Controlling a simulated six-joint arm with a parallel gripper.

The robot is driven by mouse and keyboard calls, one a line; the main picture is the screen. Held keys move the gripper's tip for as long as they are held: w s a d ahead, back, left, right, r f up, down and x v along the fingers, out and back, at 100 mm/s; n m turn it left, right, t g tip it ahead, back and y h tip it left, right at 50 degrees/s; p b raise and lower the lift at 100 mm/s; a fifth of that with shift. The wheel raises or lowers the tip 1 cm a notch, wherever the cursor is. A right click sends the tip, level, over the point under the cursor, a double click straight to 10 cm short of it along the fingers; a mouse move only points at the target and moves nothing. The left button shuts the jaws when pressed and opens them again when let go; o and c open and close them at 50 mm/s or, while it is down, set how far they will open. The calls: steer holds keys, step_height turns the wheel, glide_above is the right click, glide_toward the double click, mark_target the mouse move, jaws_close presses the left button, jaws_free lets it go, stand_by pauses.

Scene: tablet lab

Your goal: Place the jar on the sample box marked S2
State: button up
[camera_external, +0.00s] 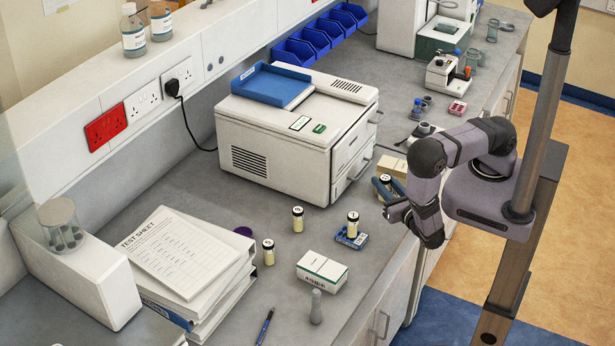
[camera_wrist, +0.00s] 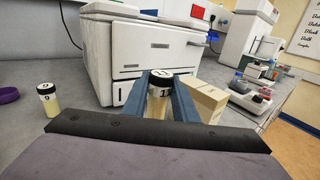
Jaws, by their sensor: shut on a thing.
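My gripper (camera_external: 384,188) is at the counter's front edge, in front of the white machine. It is shut on a cream jar with a black lid, which stands upright between the blue fingers in the wrist view (camera_wrist: 158,102). Its lid carries a number I cannot read surely. In the outside view the fingers mostly hide this jar. A beige box (camera_external: 393,166) sits just behind the gripper. It also shows right of the jar in the wrist view (camera_wrist: 204,101). A white-and-green box (camera_external: 322,269) lies nearer the front. I cannot read S2 on either box.
Other black-lidded jars stand on the counter (camera_external: 297,220) (camera_external: 268,253), and one (camera_external: 352,226) stands at a small blue item (camera_external: 350,239). The white machine (camera_external: 290,130) blocks the back. A grey bottle (camera_external: 316,306) and thick binders (camera_external: 190,265) are at the front and left.

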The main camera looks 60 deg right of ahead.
steer(key=shift+r, duration=0.55)
